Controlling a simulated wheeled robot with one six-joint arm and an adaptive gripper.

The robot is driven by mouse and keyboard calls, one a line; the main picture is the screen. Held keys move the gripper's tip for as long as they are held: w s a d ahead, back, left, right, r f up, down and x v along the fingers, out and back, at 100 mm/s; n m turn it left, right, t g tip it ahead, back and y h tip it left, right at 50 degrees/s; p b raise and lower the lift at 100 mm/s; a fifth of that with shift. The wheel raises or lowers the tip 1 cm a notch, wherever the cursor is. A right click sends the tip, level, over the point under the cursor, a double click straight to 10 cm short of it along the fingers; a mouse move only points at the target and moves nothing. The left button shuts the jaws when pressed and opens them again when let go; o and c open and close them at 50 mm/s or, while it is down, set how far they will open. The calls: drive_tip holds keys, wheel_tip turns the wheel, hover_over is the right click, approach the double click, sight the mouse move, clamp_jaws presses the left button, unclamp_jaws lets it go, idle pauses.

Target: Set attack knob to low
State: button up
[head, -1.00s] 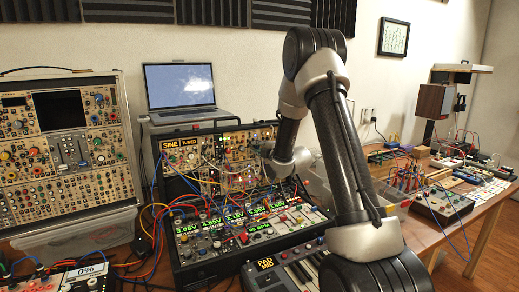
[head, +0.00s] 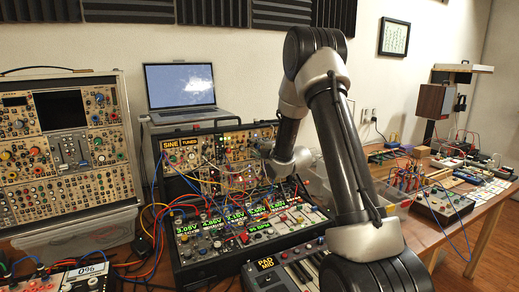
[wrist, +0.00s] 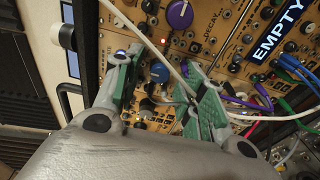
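My gripper (wrist: 162,72) shows in the wrist view with its two green-padded fingers apart. A blue knob (wrist: 159,72) on the tan synth panel (wrist: 222,22) appears between the fingertips, with a gap visible on each side. I cannot read a label for this knob, so I cannot tell if it is the attack knob. A larger purple knob (wrist: 180,14) sits above it, near lettering that looks like "DECAY". A pale cable crosses in front of the right finger. In the head view my arm reaches the patched synth case, and the fingers are too small to make out.
Patch cables (wrist: 285,118) hang close to the right finger, near an "EMPTY" display (wrist: 280,30). A laptop (head: 180,87) stands on top behind the case. A lower case with green readouts (head: 212,240) and a keyboard (head: 295,275) lie in front.

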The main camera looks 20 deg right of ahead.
drive_tip(key=s+d+r, duration=0.1)
drive_tip(key=s, duration=1.1)
drive_tip(key=shift+d+r, duration=0.15)
drive_tip(key=shift+d, duration=0.05)
